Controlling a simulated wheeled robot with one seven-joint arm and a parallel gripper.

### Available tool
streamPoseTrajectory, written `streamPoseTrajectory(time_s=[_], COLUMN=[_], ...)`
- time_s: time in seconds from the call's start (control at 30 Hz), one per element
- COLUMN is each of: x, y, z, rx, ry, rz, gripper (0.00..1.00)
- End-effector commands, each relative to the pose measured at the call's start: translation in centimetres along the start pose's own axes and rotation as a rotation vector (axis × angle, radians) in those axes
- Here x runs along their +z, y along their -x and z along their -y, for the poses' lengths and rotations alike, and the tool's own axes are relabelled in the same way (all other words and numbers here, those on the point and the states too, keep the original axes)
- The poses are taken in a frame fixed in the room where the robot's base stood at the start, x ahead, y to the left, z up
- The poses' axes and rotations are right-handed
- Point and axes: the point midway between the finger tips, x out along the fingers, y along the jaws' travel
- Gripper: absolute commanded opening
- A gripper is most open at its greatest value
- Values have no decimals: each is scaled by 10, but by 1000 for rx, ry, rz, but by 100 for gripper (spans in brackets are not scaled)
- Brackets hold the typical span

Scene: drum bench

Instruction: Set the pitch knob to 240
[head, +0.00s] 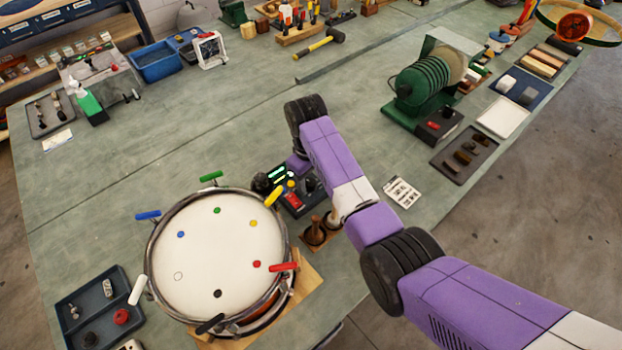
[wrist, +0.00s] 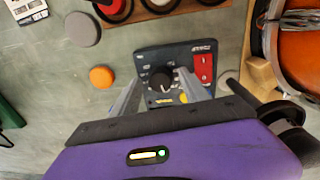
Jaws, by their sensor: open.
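The dark control box (wrist: 150,58) stands on the bench, and the wrist view looks down on it. Its round black pitch knob (wrist: 160,79) has a pale mark, but I cannot read its setting. My gripper (wrist: 161,84) is open, with one grey finger on each side of the knob. I cannot tell whether either finger touches it. In the head view, the box (head: 296,205) sits just right of the drum, partly hidden by my arm. Its lit green display (head: 277,173) is too small to read. My fingertips are hidden there.
The drum (head: 220,255) with coloured tuning handles stands close left of the box. A red switch (wrist: 204,68) is on the box beside the knob. An orange disc (wrist: 101,77) and a grey disc (wrist: 83,29) lie nearby.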

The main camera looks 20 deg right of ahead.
Motion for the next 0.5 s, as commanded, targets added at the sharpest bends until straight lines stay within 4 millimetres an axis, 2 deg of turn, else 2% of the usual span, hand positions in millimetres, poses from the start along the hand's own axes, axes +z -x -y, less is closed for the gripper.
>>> streamPoseTrajectory(time_s=[0.17,0.5], x=[0,-1], y=[4,55], z=[0,0], rx=[0,1], ry=[0,0], rz=[-1,-3], gripper=[53,53])
